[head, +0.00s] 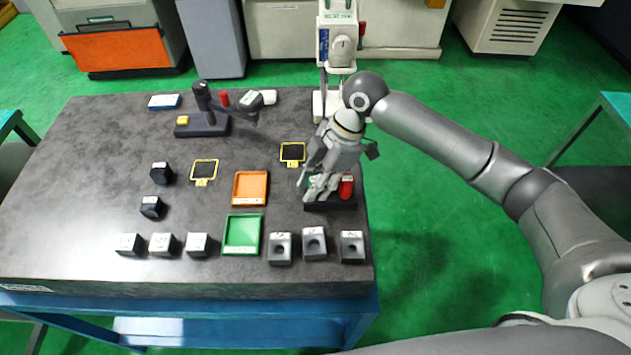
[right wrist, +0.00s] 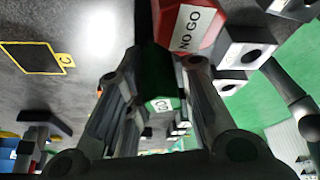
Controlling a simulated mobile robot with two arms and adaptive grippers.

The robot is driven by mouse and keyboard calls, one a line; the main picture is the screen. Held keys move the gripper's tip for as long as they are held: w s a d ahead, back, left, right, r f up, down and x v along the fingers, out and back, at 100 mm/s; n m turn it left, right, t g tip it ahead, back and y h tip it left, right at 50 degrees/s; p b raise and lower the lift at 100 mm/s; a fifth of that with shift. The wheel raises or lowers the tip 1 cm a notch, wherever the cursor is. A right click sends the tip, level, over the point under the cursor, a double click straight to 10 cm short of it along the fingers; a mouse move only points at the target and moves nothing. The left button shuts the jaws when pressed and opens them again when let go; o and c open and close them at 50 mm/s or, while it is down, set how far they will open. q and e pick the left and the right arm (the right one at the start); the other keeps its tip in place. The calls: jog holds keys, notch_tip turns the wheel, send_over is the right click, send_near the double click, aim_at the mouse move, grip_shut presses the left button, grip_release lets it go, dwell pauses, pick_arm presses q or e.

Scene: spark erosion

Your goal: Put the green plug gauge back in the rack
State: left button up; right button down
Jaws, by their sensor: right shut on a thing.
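My right gripper (head: 319,188) is at the right edge of the stone table, over the black rack (head: 343,205). It is shut on the green plug gauge (right wrist: 163,104), whose GO label shows between the fingers in the right wrist view. The red NO GO gauge (head: 346,187) stands upright at the rack's right end, close beside the gripper; it also shows large in the right wrist view (right wrist: 188,28). The fingers hide most of the green gauge in the head view. I cannot tell whether its lower end is in the rack. My left gripper is not in view.
An orange tray (head: 250,188) and a green tray (head: 243,235) lie left of the rack. Dark bored blocks (head: 314,243) stand in front of it. A yellow-framed black pad (head: 292,152) lies behind left. A white machine column (head: 338,50) rises behind the gripper.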

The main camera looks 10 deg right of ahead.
jog(key=c, duration=1.2)
grip_release()
jog(key=shift+o, duration=0.2)
jog(key=v, duration=1.2)
